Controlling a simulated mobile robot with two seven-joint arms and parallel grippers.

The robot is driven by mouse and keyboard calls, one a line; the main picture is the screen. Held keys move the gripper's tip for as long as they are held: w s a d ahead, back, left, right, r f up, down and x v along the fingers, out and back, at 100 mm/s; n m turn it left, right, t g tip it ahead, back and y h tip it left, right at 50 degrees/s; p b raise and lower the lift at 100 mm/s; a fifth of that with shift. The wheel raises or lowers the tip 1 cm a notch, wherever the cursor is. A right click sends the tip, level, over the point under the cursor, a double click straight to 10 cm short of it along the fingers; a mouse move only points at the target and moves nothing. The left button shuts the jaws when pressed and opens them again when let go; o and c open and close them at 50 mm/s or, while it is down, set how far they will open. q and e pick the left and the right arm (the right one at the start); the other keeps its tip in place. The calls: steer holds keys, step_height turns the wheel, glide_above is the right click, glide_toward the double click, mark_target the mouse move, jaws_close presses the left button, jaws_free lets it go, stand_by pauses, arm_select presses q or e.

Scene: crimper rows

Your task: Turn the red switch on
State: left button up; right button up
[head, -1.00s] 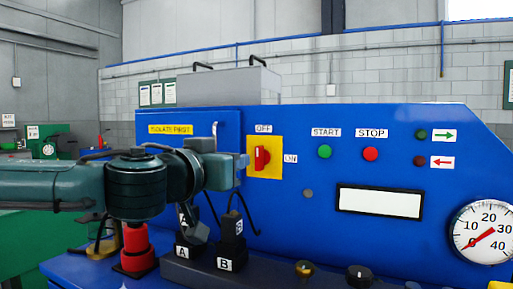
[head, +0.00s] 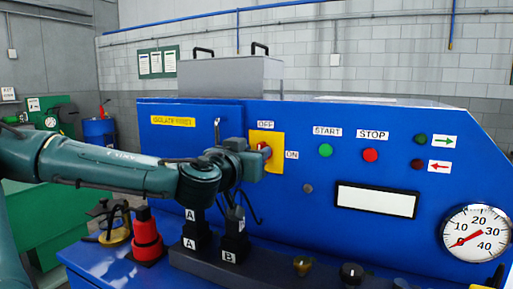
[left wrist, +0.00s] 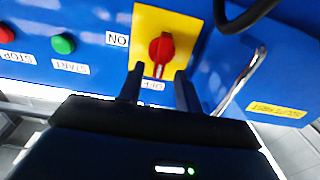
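The red switch (left wrist: 161,48) is a rotary knob on a yellow plate (left wrist: 147,22) on the blue panel. In the left wrist view, which is upside down, its white mark points to the OFF label; the ON label is to the left. In the head view the switch (head: 265,150) is partly hidden by my left gripper (head: 255,158). In the left wrist view the left gripper (left wrist: 159,88) is open, its fingers apart at either side of the knob's OFF end. I cannot tell whether they touch it. My right gripper is not in view.
Green START (head: 325,151) and red STOP (head: 370,155) buttons sit right of the switch. A metal handle (left wrist: 240,80) and a dark cable are near the gripper. Black blocks A (head: 190,241) and B (head: 233,248) and a red post (head: 145,236) stand below my arm.

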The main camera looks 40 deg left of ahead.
arm_select(q)
steer(key=shift+x, duration=0.8)
jaws_close()
